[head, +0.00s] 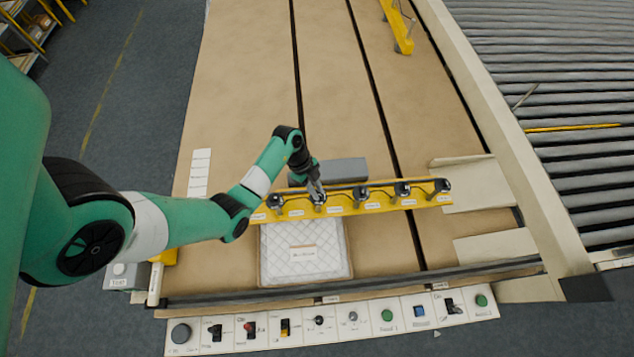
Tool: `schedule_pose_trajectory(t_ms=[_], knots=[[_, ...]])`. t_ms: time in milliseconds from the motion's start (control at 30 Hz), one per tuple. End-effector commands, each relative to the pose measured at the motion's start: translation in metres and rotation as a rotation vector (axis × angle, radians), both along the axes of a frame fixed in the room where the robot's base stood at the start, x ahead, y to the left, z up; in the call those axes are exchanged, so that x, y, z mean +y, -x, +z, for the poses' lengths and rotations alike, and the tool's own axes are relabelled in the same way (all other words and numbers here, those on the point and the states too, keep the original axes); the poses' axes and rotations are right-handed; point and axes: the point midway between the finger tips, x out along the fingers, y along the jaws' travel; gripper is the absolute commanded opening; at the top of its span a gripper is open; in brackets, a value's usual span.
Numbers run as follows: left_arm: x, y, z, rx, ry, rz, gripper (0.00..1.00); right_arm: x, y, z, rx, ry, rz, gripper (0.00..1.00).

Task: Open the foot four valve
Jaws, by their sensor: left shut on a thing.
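A yellow bar (380,205) crosses the table and carries a row of several dark valve knobs, with small white labels too small to read for certain. My left gripper (317,188) points down at the bar and is shut on a valve knob (319,198), the second visible from the left. Other knobs stand free to its right, such as the neighbouring knob (361,194) and the far right knob (442,185). I cannot tell from the labels which is foot four. My right gripper is not in view.
A white quilted pad (303,270) lies in front of the bar, and a grey block (343,171) sits behind it. A control panel (335,322) with buttons and switches runs along the front edge. A roller conveyor (560,90) is at the right.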

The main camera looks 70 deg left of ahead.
Motion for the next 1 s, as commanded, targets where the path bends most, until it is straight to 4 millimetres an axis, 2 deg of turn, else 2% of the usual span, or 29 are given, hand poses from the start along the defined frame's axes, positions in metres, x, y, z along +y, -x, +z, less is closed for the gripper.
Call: schedule_pose_trajectory(t_ms=[600, 1000], knots=[[-0.0036, 0.0022, -0.0001, 0.001, 0.001, 0.533, 0.00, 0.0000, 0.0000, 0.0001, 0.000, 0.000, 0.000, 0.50], [-0.0037, 0.0019, 0.0002, 0.000, 0.000, 0.683, 0.00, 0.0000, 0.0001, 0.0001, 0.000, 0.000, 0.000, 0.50]])
